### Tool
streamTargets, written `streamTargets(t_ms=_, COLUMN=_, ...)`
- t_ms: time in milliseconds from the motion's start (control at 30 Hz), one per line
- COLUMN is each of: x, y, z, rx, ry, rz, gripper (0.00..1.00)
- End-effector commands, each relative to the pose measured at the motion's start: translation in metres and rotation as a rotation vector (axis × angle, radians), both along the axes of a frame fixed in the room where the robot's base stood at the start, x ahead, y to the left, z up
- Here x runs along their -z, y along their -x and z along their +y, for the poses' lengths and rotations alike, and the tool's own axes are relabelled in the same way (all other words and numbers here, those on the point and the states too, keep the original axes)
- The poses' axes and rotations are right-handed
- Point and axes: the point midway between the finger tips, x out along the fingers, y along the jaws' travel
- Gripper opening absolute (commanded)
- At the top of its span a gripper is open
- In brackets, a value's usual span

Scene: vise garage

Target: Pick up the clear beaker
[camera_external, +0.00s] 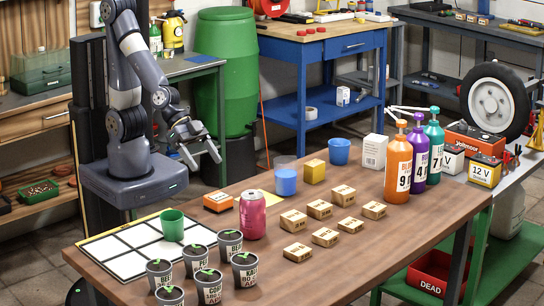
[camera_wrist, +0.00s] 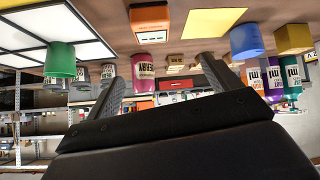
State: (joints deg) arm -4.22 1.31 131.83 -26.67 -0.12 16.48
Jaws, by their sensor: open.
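The clear beaker (camera_external: 285,163) stands upright on the wooden table, with blue contents in its lower part. It is behind the pink can and left of the yellow cube. In the wrist view, where the scene looks upside down, the blue beaker (camera_wrist: 248,42) is at the upper right, beside the yellow sheet. My gripper (camera_external: 203,159) is open and empty, raised left of the beaker and well apart from it. In the wrist view my gripper (camera_wrist: 163,57) shows its two fingers spread, with nothing held between them.
A pink can (camera_external: 252,214) stands in front of the beaker, and a yellow cube (camera_external: 315,171) and blue cup (camera_external: 339,151) stand beyond it. Several small boxes (camera_external: 320,209) lie to the right. A green cup (camera_external: 172,225) and several plant pots (camera_external: 230,242) are nearer the left.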

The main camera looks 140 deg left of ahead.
Motion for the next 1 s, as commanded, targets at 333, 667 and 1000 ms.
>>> streamTargets(t_ms=333, x=0.035, y=-0.053, z=0.098, rx=-0.37, ry=-0.214, rz=-0.226, gripper=0.85)
streamTargets(t_ms=667, x=0.045, y=-0.062, z=0.136, rx=-0.487, ry=-0.311, rz=-0.263, gripper=0.85)
streamTargets(t_ms=1000, x=0.06, y=-0.092, z=0.16, rx=-0.483, ry=-0.308, rz=-0.265, gripper=0.85)
